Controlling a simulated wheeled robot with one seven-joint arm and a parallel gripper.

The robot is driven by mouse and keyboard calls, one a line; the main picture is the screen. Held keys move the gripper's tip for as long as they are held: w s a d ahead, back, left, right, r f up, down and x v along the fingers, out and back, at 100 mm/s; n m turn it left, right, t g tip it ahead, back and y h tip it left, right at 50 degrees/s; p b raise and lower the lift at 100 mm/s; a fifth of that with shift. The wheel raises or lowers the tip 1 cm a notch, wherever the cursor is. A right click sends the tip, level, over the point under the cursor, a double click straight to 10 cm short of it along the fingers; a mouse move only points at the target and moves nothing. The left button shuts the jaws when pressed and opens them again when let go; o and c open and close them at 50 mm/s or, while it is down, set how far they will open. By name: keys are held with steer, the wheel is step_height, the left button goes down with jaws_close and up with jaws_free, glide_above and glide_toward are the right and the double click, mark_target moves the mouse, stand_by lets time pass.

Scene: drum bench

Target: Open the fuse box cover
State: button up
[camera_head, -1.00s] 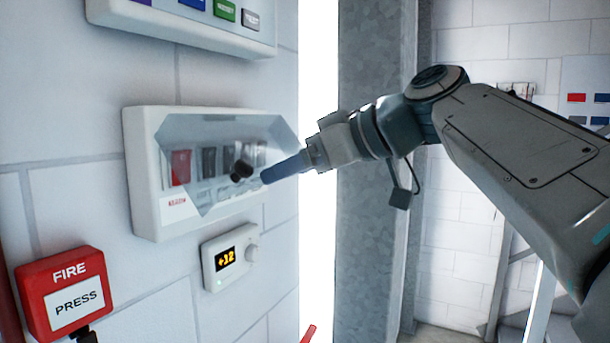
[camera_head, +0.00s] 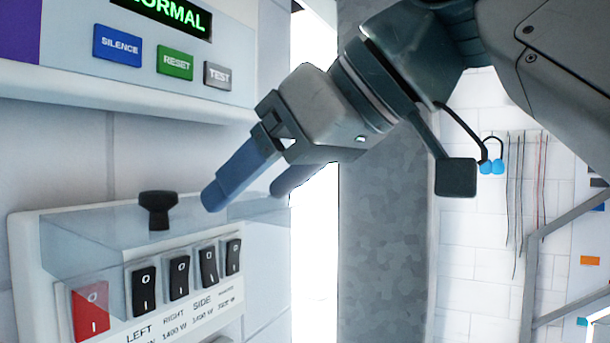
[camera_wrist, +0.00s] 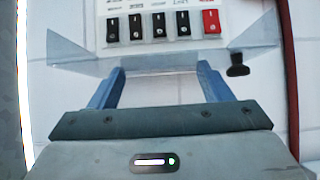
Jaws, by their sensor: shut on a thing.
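The clear fuse box cover (camera_head: 105,232) is swung up and outward from the white fuse box (camera_head: 25,260), its black knob (camera_head: 158,208) pointing up. Below it the red switch (camera_head: 90,310) and several black switches (camera_head: 179,277) show uncovered at the front. My gripper (camera_head: 243,195) is at the cover's right part, its blue fingers spread some way apart and shut on the cover. In the wrist view, the fingers (camera_wrist: 158,76) reach to the cover's edge, with the knob (camera_wrist: 238,66) to their right. The exact contact is hard to see.
The alarm panel with SILENCE (camera_head: 118,46), RESET (camera_head: 175,62) and TEST (camera_head: 217,76) buttons is close above the cover and my gripper. A grey metal column (camera_head: 385,260) stands to the right. A red pipe (camera_wrist: 290,70) runs at the right in the wrist view.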

steer(key=shift+w+a+r+h, duration=0.1)
steer(key=shift+a+r+h, duration=0.1)
steer(key=shift+h, duration=0.1)
steer(key=shift+f, duration=0.1)
steer(key=o, duration=1)
steer(key=shift+c, duration=0.2)
steer(key=o, duration=0.4)
steer(key=shift+a, duration=0.15)
steer(key=shift+o, duration=0.2)
steer(key=shift+w+a, duration=0.1)
steer(key=shift+a, duration=0.05)
steer(key=v, duration=1.2)
steer(key=shift+w, duration=0.15)
